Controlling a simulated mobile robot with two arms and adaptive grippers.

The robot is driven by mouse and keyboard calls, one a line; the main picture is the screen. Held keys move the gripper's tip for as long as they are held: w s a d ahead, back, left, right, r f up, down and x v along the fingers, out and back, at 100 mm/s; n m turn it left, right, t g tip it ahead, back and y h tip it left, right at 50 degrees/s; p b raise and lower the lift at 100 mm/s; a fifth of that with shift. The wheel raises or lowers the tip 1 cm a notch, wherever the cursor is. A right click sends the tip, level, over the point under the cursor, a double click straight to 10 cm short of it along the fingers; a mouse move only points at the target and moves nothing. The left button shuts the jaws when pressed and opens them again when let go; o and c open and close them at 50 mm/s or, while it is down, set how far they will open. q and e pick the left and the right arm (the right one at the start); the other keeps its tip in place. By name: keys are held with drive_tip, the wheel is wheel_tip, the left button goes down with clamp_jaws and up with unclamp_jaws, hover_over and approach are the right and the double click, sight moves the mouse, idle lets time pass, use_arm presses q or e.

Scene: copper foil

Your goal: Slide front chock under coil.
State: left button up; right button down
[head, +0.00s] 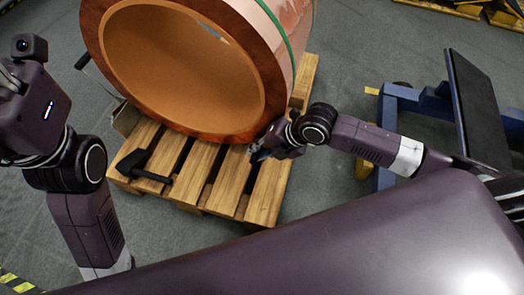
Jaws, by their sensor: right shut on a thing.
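The large coil (257,80) lies on its side on a wooden pallet (228,188), its wide open bore facing me. A black wedge-shaped chock (133,163) with a bar handle lies on the pallet's left part, in front of the coil and apart from it. My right gripper (261,154) is low at the coil's lower right edge, just above the pallet slats. My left gripper (8,82) is at the left edge, partly cut off, away from the coil.
A blue stand (395,100) with a dark upright panel (475,105) is to the right, near my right arm. Grey floor is open left of the pallet.

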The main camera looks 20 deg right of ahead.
drive_tip(key=shift+a+f, duration=0.1)
drive_tip(key=shift+a, duration=0.1)
drive_tip(key=c, duration=1.8)
unclamp_jaws()
drive_tip(key=shift+f, duration=0.1)
drive_tip(key=shift+d, duration=0.15)
drive_tip(key=v, duration=1.2)
